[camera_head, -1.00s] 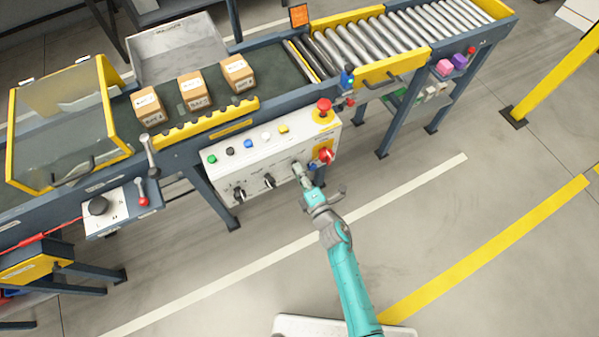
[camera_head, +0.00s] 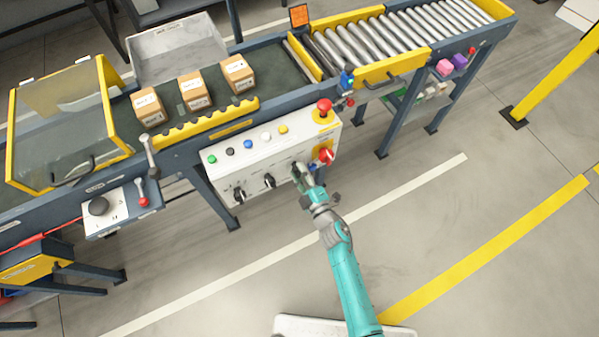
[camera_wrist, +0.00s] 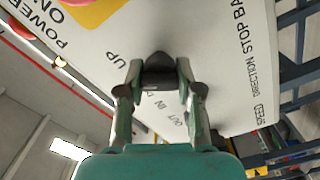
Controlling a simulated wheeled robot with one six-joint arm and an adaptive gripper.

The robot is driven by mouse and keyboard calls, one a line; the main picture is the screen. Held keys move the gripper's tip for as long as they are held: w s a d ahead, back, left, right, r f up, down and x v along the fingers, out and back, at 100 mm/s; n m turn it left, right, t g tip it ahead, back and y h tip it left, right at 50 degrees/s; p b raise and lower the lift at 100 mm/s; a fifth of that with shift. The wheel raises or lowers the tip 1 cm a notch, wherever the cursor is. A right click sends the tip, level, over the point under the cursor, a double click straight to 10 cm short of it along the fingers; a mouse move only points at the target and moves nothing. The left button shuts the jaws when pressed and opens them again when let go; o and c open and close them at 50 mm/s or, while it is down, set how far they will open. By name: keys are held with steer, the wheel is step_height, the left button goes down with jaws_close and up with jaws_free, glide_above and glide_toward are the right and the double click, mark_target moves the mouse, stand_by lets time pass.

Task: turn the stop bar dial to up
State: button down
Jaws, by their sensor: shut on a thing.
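The stop bar dial (camera_wrist: 158,66) is a dark knob on the white control panel (camera_head: 225,178). In the wrist view it sits between the two fingertips of my gripper (camera_wrist: 158,78), which is shut on it. The printed word UP shows to the left of the dial, and STOP BAR is printed to its right. Other letters below are partly hidden by the fingers. I cannot make out which mark the dial points to. In the head view my gripper (camera_head: 301,172) covers most of the dial, at the panel's lower right.
Two more black dials, one at the left (camera_head: 239,195) and one in the middle (camera_head: 269,181), are on the panel. A red rotary switch (camera_head: 326,156) and a red mushroom button (camera_head: 324,106) are close to my gripper's right. Coloured buttons line the panel's top. The floor in front is clear.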

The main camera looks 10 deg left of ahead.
steer(key=shift+f, duration=0.1)
steer(key=c, duration=0.8)
jaws_free()
steer(key=shift+o, duration=0.2)
steer(key=v, duration=1.2)
steer(key=s+d+r+m+t+h, duration=0.1)
steer(key=s+d+r+m+h, duration=0.1)
steer(key=s+d+r+m, duration=0.3)
steer(key=s+d+r+m+h, duration=0.1)
steer(key=s+d+m+h, duration=0.15)
steer(key=s, duration=0.45)
steer(key=s+d+r+m+t+h, duration=0.1)
steer(key=s+d+r+m+h, duration=0.1)
steer(key=s+d+r+m, duration=0.3)
steer(key=s+d+r+m+g+h, duration=0.1)
steer(key=s+d+r+m, duration=0.1)
steer(key=s+r, duration=0.3)
steer(key=s+d+r+m+g+h, duration=0.1)
steer(key=s+d+r+m+h, duration=0.1)
steer(key=s+r+m, duration=0.2)
steer(key=v, duration=0.4)
steer(key=shift+d+r, duration=0.2)
steer(key=shift+r, duration=0.25)
